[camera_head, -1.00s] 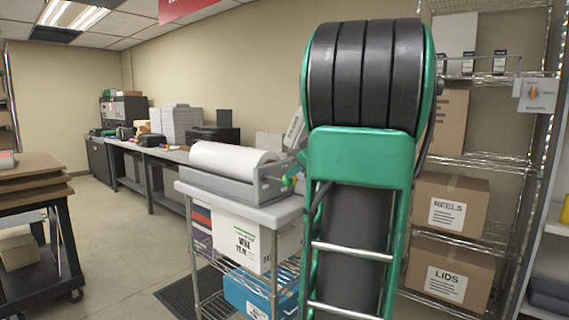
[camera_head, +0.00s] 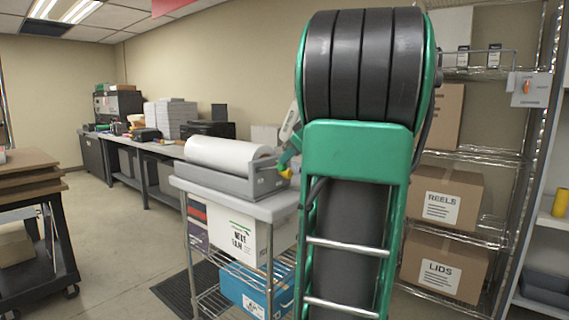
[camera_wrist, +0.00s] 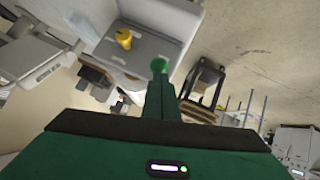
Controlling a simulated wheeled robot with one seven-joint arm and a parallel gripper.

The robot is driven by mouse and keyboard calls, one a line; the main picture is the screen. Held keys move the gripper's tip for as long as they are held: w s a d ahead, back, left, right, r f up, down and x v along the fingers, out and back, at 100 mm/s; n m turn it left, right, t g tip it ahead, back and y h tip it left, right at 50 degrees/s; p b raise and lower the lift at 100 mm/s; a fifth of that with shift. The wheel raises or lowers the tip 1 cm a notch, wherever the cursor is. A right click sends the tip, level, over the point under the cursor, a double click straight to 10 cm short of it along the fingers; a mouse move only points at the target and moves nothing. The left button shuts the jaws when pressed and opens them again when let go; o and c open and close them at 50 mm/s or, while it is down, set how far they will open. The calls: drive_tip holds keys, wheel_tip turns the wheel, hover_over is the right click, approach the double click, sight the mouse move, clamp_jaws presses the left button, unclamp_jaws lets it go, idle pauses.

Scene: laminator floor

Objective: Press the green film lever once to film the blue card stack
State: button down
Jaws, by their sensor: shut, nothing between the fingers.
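In the wrist view my gripper (camera_wrist: 160,85) is shut and empty, its dark green fingers pointing at a grey machine. In the head view a white film roll (camera_head: 228,153) lies in a grey cradle (camera_head: 232,182) on a cart. A small green part and a yellow knob (camera_head: 287,174) show at its right end, partly hidden by my arm. I cannot make out the blue card stack.
The cart's top (camera_head: 258,207) carries the machine, with a white box (camera_head: 238,230) and a blue box (camera_head: 243,290) below. A wire shelf with cartons (camera_head: 450,208) stands at right. A dark trolley (camera_head: 52,235) stands at left, with open floor between it and the cart.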

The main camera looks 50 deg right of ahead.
drive_tip(key=w+r+v, duration=0.1)
drive_tip(key=v, duration=1)
drive_tip(key=shift+a+r, duration=0.3)
drive_tip(key=shift+r, duration=0.15)
drive_tip(key=shift+s+f, duration=0.1)
drive_tip(key=shift+s, duration=0.05)
